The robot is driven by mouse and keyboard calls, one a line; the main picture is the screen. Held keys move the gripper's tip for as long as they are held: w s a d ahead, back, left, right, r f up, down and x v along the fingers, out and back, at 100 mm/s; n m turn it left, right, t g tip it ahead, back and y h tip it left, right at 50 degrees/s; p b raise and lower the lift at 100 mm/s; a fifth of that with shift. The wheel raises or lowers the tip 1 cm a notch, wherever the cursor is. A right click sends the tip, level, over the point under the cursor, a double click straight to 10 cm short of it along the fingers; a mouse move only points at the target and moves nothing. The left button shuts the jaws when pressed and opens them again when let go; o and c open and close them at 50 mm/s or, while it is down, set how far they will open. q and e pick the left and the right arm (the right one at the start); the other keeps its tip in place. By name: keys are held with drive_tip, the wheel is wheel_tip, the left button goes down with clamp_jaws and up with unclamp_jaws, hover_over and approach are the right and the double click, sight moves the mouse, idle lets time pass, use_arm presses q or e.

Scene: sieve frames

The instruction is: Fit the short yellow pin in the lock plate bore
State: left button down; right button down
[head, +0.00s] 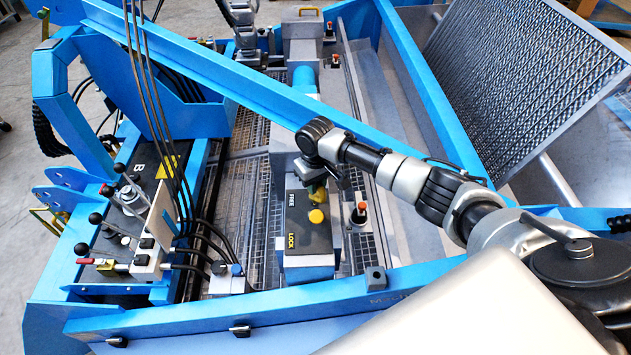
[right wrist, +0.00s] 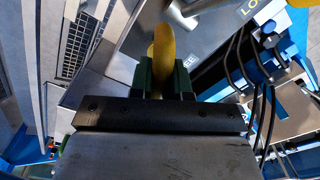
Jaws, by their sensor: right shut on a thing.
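The dark lock plate (head: 300,222), marked FREE and LOCK, tops a grey box in the middle of the head view. A round yellow knob or pin head (head: 317,216) stands on it near LOCK; a yellow edge (right wrist: 300,3) shows top right in the right wrist view. My right gripper (head: 322,184) is over the plate's FREE end. In the right wrist view its green-padded fingers (right wrist: 166,82) are shut on a yellow pin (right wrist: 163,42). The pin's lower end and the bore under it are hidden, so I cannot tell whether it touches the plate.
A long blue beam (head: 250,90) crosses behind my right gripper. An orange-topped knob (head: 360,210) stands just right of the plate. Black hoses (head: 165,120) and a lever panel (head: 130,200) are at left. A blue rail (head: 250,320) runs along the front.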

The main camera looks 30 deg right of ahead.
sight(316, 197)
drive_tip(key=shift+f, duration=0.55)
drive_tip(key=shift+f, duration=0.25)
drive_tip(key=shift+f+b, duration=0.65)
drive_tip(key=shift+f, duration=0.15)
drive_tip(key=shift+s, duration=0.1)
drive_tip(key=c, duration=1)
unclamp_jaws()
wheel_tip(316, 197, up, 11)
drive_tip(key=shift+f, duration=0.1)
